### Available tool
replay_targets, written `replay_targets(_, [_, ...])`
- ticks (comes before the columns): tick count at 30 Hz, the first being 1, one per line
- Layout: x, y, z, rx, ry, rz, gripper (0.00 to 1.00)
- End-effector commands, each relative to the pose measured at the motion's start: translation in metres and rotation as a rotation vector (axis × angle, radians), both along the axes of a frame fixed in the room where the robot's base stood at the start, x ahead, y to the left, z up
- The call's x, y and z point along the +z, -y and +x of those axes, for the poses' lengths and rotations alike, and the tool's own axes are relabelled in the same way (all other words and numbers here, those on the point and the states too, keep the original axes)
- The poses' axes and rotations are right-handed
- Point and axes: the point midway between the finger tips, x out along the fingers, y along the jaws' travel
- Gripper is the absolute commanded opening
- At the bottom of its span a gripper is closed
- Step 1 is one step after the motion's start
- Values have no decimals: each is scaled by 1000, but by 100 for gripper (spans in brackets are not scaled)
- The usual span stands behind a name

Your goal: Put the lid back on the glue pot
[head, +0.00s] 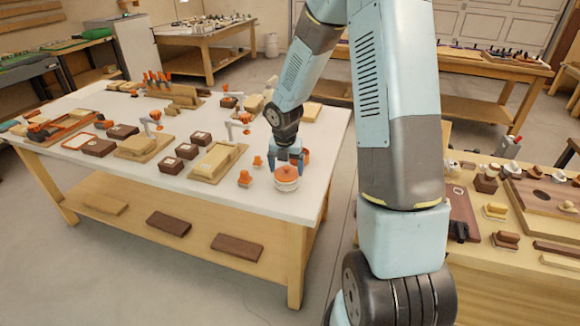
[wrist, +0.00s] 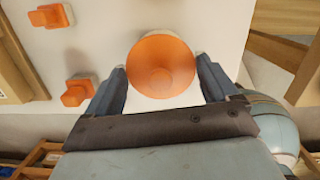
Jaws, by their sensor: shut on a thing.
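The orange lid (head: 286,172) is at the top of the white glue pot (head: 287,185) near the front right corner of the white table. The lid and pot look upright and lined up. I cannot tell whether the lid is fully seated.
Two small orange-topped pieces (head: 244,178) (head: 257,162) stand left of the pot. A wooden block on a board (head: 216,161) and dark brown boxes (head: 172,165) lie further left. The table's front edge is close to the pot. Another bench (head: 500,270) stands at the right.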

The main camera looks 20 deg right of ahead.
Motion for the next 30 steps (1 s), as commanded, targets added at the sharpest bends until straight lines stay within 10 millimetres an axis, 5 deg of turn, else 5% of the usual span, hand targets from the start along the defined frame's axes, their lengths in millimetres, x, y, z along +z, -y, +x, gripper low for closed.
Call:
replay_targets(14, [0,0,0,0,0,0,59])
replay_targets(15, [0,0,0,0,0,0,91])
replay_targets(18, [0,0,0,0,0,0,100])
replay_targets(30, [1,0,0,0,1,0,100])
